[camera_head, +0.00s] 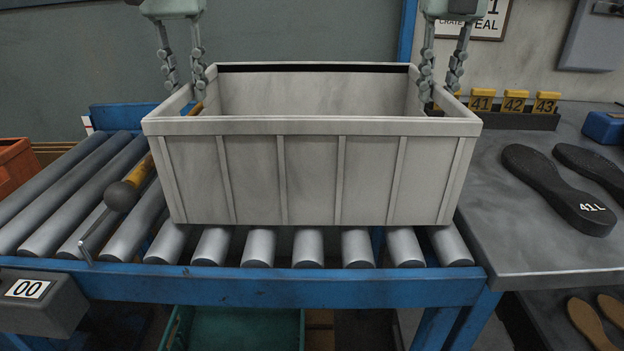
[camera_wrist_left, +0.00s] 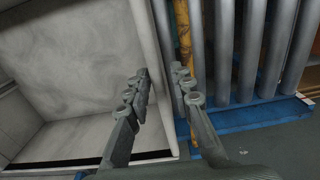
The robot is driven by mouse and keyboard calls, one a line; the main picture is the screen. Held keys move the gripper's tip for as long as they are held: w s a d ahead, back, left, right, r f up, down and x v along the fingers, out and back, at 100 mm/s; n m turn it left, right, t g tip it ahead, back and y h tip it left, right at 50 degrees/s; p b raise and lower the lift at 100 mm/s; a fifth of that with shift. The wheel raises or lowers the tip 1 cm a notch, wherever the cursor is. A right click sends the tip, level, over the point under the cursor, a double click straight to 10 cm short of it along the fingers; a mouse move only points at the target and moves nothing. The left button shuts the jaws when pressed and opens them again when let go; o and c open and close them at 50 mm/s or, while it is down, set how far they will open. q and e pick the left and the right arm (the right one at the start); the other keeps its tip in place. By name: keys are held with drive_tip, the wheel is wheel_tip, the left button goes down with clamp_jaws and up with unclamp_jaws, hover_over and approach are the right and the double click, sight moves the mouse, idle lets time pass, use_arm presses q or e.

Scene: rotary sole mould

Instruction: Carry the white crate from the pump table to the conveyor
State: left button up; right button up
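The white crate (camera_head: 310,180) is upright and looks empty. It is over the grey rollers of the blue-framed conveyor (camera_head: 330,287), its bottom at or just above them. My left gripper (camera_head: 186,92) has its fingers astride the crate's left wall, closed in close to it. The left wrist view shows the wall of the crate (camera_wrist_left: 70,60) between the fingertips of my left gripper (camera_wrist_left: 160,75). My right gripper (camera_head: 438,95) is likewise shut on the right wall. The inner crate floor is hidden in the head view. No pump table is identifiable.
A grey table (camera_head: 500,225) with dark soles (camera_head: 558,190) adjoins at right. Yellow number tags (camera_head: 515,101) stand behind it. Rollers at far left (camera_head: 50,190) are free.

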use_arm(q)
drive_tip(key=shift+o, duration=0.2)
drive_tip(key=shift+d+r, duration=0.1)
use_arm(e)
drive_tip(key=shift+o, duration=0.2)
drive_tip(key=shift+a+r, duration=0.1)
use_arm(q)
drive_tip(key=shift+r, duration=0.3)
wheel_tip(320, 180, up, 11)
drive_tip(key=shift+r, duration=0.2)
use_arm(e)
wheel_tip(320, 180, up, 12)
